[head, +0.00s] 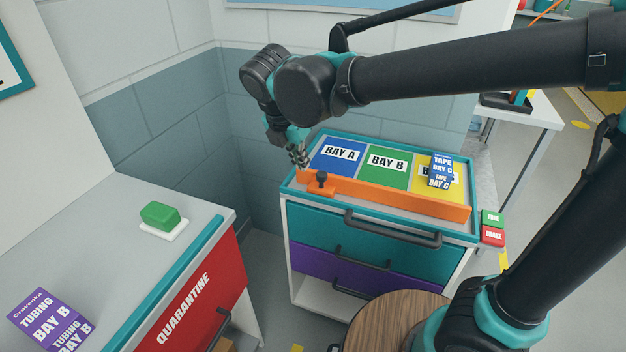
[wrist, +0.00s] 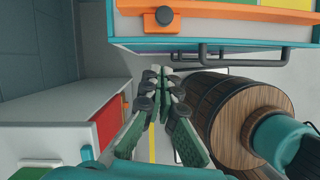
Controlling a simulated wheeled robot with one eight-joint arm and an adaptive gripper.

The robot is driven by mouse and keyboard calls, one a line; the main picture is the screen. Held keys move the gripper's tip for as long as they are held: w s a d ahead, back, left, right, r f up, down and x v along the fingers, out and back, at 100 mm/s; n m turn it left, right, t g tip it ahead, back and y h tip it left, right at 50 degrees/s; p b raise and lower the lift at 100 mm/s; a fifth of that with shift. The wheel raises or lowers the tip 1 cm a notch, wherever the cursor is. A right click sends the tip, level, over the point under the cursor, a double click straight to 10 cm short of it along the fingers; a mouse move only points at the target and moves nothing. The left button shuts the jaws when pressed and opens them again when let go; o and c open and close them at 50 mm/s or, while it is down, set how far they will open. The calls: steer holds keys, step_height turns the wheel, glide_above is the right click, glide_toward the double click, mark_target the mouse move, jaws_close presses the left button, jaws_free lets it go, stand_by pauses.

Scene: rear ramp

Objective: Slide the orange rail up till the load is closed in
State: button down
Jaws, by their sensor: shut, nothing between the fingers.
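The orange rail (head: 400,197) runs along the front edge of the teal-rimmed cart top (head: 474,239). A dark knob (head: 321,178) sits on an orange block at its left end. The rail (wrist: 240,28) and knob (wrist: 165,15) also show at the top of the wrist view. Behind the rail are blue BAY A, green BAY B and yellow BAY C areas. The load, blue TAPE BAY C boxes (head: 440,170), stands on the yellow area. My gripper (head: 303,162) is shut and empty near the knob; its fingertips (wrist: 160,72) look apart from it in the wrist view.
FREE (head: 492,217) and BRAKE (head: 492,236) buttons are at the cart's right side. A wooden barrel (wrist: 225,112) stands before the cart. A red-fronted QUARANTINE cabinet (head: 190,305) at left carries a green block (head: 160,214) and purple TUBING boxes (head: 50,320).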

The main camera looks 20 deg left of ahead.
steer(key=shift+n, duration=0.4)
steer(key=shift+w+d+f, duration=0.2)
steer(key=shift+w+f, duration=0.9)
steer(key=shift+f, duration=0.5)
steer(key=shift+w+d+f, duration=0.25)
steer(key=shift+w+f, duration=0.85)
steer(key=shift+f, duration=0.45)
steer(key=shift+w+d+f, duration=0.2)
steer(key=shift+w+f, duration=0.9)
steer(key=shift+f, duration=0.5)
steer(key=w, duration=0.5)
steer(key=w+d, duration=0.1)
steer(key=w, duration=1.1)
steer(key=shift+d, duration=0.2)
steer(key=shift+s, duration=0.15)
